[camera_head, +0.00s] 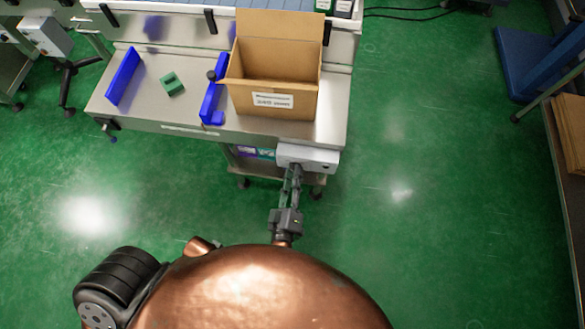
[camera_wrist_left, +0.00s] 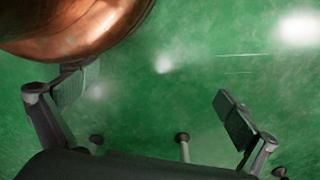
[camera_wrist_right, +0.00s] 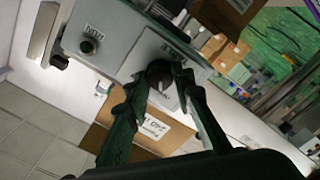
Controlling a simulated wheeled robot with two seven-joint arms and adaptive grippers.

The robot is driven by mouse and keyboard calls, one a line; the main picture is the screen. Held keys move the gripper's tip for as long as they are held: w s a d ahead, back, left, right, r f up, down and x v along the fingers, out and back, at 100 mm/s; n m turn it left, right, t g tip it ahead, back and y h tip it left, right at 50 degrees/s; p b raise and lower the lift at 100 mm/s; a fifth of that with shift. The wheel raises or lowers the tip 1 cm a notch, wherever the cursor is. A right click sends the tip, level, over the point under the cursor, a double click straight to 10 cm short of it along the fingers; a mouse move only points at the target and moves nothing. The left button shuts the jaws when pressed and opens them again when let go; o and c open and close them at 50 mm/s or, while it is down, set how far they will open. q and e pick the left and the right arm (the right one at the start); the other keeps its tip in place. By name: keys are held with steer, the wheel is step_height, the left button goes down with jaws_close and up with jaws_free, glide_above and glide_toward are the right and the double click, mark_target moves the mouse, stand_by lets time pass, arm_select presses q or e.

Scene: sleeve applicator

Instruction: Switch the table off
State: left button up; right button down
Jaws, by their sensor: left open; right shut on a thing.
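The steel table (camera_head: 165,110) stands ahead, with a grey control box (camera_head: 318,156) on its front edge at the right. In the right wrist view the box (camera_wrist_right: 112,42) carries a black rotary knob (camera_wrist_right: 160,74) under a label, and a dark green button (camera_wrist_right: 88,46) in another section. My right gripper (camera_head: 296,172) reaches up to the box. In the right wrist view its fingers (camera_wrist_right: 161,84) are shut on the knob, one on each side, partly hiding it. My left gripper (camera_wrist_left: 155,98) is open and empty above the green floor, only in the left wrist view.
An open cardboard box (camera_head: 272,100) stands on the table beside blue guides (camera_head: 213,103). A small green block (camera_head: 172,84) lies left of them. A blue-based stand (camera_head: 525,60) is at the far right. The green floor right of the table is clear.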

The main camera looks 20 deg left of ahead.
arm_select(q)
steer(key=shift+s+a+f, duration=0.15)
steer(key=shift+f, duration=0.85)
arm_select(e)
steer(key=shift+n, duration=0.8)
steer(key=c, duration=1.7)
jaws_free()
steer(key=shift+o, duration=0.2)
arm_select(q)
steer(key=shift+a, duration=0.1)
arm_select(e)
steer(key=shift+s, duration=0.1)
steer(key=v, duration=0.7)
steer(key=shift+s, duration=0.2)
